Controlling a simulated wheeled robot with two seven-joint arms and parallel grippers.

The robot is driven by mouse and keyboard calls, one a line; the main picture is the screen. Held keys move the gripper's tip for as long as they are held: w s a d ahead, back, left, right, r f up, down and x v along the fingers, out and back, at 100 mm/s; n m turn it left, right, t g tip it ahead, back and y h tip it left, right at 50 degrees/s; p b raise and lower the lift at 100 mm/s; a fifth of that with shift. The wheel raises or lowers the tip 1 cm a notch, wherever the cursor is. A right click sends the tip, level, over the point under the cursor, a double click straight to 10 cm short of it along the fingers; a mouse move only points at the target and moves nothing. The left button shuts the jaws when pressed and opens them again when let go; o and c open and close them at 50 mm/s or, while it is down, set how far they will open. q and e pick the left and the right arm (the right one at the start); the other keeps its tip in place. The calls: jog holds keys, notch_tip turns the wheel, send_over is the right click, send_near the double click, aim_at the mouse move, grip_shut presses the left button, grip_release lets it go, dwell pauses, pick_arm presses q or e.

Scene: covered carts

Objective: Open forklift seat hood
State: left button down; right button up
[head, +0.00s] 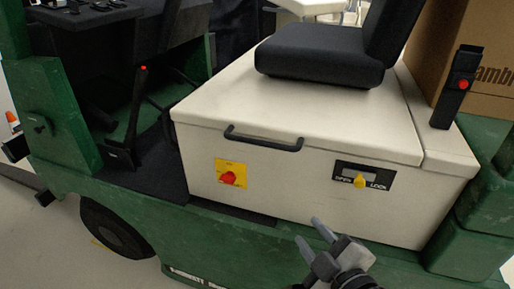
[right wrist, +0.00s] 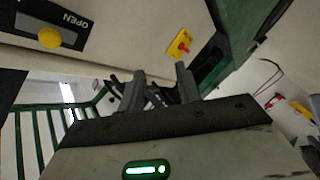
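The cream seat hood (head: 300,110) is down on its box, with a black seat (head: 325,55) on top. A dark handle (head: 262,139) runs along the hood's front edge. Below it on the front panel is a yellow latch knob (head: 360,181) on a black plate (head: 378,176) marked OPEN and LOCK. The knob also shows at upper left in the right wrist view (right wrist: 50,38); its exact setting is unclear. My right gripper (head: 314,237) is open and empty, in front of and below the panel, apart from knob and handle. My left gripper is not in view.
A red switch on a yellow plate (head: 230,174) sits left on the panel. The green forklift body (head: 225,250) runs below. A seat-belt buckle (head: 457,85) and cardboard box (head: 480,50) stand right of the seat. A lever (head: 135,110) stands left.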

aim_at(260, 145)
jog(key=w+a+r+n+t+y+b, duration=0.2)
jog(key=a+r+n+t+y, duration=0.15)
jog(key=r+n, duration=0.6)
jog(key=shift+n+g, duration=0.45)
jog(key=shift+n, duration=0.4)
jog(key=x, duration=0.5)
jog(key=f+x, duration=0.1)
jog(key=x, duration=0.9)
jog(key=shift+w+f, duration=0.15)
jog(key=shift+w, duration=0.3)
grip_shut()
